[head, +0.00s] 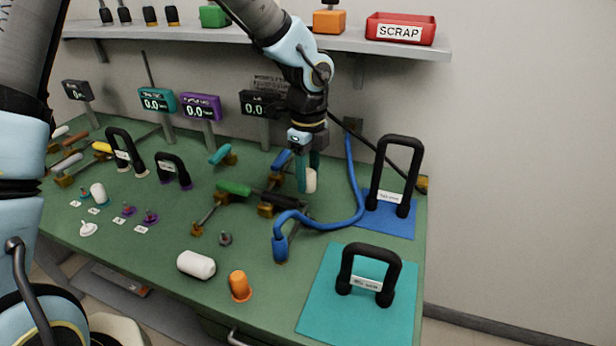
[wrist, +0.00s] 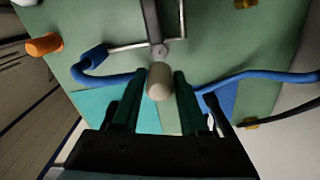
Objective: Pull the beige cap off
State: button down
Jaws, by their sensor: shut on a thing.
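The beige cap (wrist: 159,82) is a short rounded cylinder, seen between the two dark green fingers of my gripper (wrist: 158,78) in the wrist view. My gripper is shut on it. In the head view the cap (head: 311,181) shows at the fingertips of my gripper (head: 308,177), which points down over the right part of the green bench. In the wrist view a small grey tip on a dark bar (wrist: 160,49) shows just beyond the cap. I cannot tell whether the two touch.
A blue hose (head: 320,223) curves close beside my gripper. Black handles stand on a blue mat (head: 402,222) and a teal mat (head: 324,295) at right. A white cylinder (head: 196,265) and an orange cap (head: 240,286) are at the front. A shelf (head: 352,39) runs behind my arm.

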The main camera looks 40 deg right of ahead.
jog(key=shift+r, duration=0.2)
jog(key=shift+r+p, duration=2.1)
jog(key=shift+p, duration=0.05)
notch_tip(320, 180, up, 3)
jog(key=p, duration=0.3)
jog(key=shift+r, duration=0.1)
